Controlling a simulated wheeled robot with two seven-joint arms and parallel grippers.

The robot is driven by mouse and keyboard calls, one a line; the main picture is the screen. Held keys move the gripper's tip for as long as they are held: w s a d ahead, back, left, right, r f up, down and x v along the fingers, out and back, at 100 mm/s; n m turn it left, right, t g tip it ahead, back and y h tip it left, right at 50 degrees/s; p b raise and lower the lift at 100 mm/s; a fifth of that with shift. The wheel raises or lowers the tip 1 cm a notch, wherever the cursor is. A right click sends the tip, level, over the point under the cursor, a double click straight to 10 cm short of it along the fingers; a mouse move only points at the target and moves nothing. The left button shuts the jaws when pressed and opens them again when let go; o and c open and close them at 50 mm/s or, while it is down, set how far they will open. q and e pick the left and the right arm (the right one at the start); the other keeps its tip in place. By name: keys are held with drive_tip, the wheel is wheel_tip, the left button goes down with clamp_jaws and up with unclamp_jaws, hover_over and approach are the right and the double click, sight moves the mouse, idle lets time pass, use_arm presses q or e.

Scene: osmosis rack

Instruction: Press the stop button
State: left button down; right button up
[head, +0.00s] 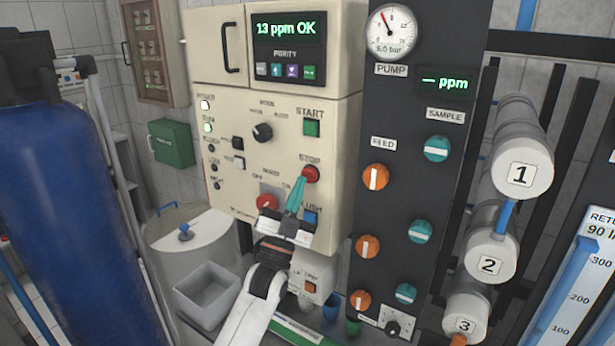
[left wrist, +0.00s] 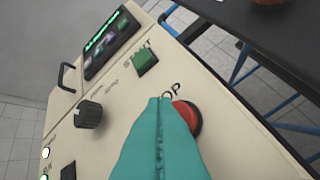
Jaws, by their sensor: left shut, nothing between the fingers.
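The red stop button (head: 310,174) sits on the right side of the beige control panel (head: 230,120), under the label STOP. In the left wrist view the red button (left wrist: 188,116) is partly hidden behind my teal fingers. My left gripper (head: 301,180) is shut and empty, with its fingertips at the lower left edge of the button. In the left wrist view the fingertips (left wrist: 160,102) overlap the button's left side. I cannot tell whether they touch it. My right gripper is not in view.
The green start button (head: 311,128) is above the stop button. A red knob (head: 266,202) and a blue flush button (head: 310,217) are close to my gripper. The dark pump panel (head: 400,150) with orange and teal knobs stands to the right. A blue tank (head: 70,200) stands at left.

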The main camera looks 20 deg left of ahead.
use_arm(q)
drive_tip(key=shift+w, duration=0.15)
drive_tip(key=shift+w+d, duration=0.1)
drive_tip(key=shift+w, duration=0.2)
drive_tip(key=shift+w+b, duration=0.4)
drive_tip(key=shift+b, duration=0.1)
idle(0.5)
drive_tip(key=shift+s, duration=0.2)
drive_tip(key=shift+s+p, duration=0.35)
drive_tip(key=shift+s, duration=0.35)
drive_tip(key=s, duration=0.1)
drive_tip(key=s+p, duration=0.1)
drive_tip(key=s, duration=0.1)
drive_tip(key=s+a, duration=0.1)
drive_tip(key=s, duration=0.1)
drive_tip(key=shift+p, duration=0.35)
